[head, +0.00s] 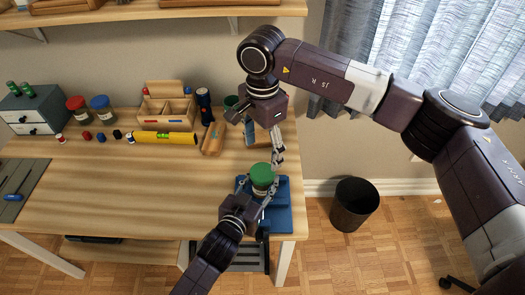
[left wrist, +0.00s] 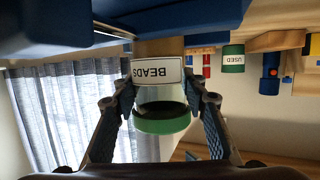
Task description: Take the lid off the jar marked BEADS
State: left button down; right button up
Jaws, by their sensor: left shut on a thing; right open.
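The jar marked BEADS (left wrist: 155,72) has a white label and a green lid (head: 261,174); in the left wrist view it appears upside down, with the lid (left wrist: 162,122) lowest. My left gripper (head: 261,192) is shut on the jar, one finger on each side of its body below the lid. The lid sits on the jar. My right gripper (head: 278,156) is open, pointing down just above and slightly right of the lid, apart from it as far as I can tell. The jar's lower part is mostly hidden in the head view.
A blue fixture (head: 279,218) lies at the desk's front right corner, around the jar. A bin (head: 355,205) stands on the floor.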

aim_at(262, 172)
jog(key=m, duration=1)
jog(key=shift+m, duration=0.3)
jog(key=m, duration=1.8)
jog(key=shift+m, duration=0.3)
jog(key=m, duration=0.9)
jog(key=shift+f+m, duration=0.3)
jog(key=shift+m, duration=0.2)
notch_tip(262, 172, down, 7)
jog(key=shift+f, duration=0.2)
jog(key=shift+c, duration=0.4)
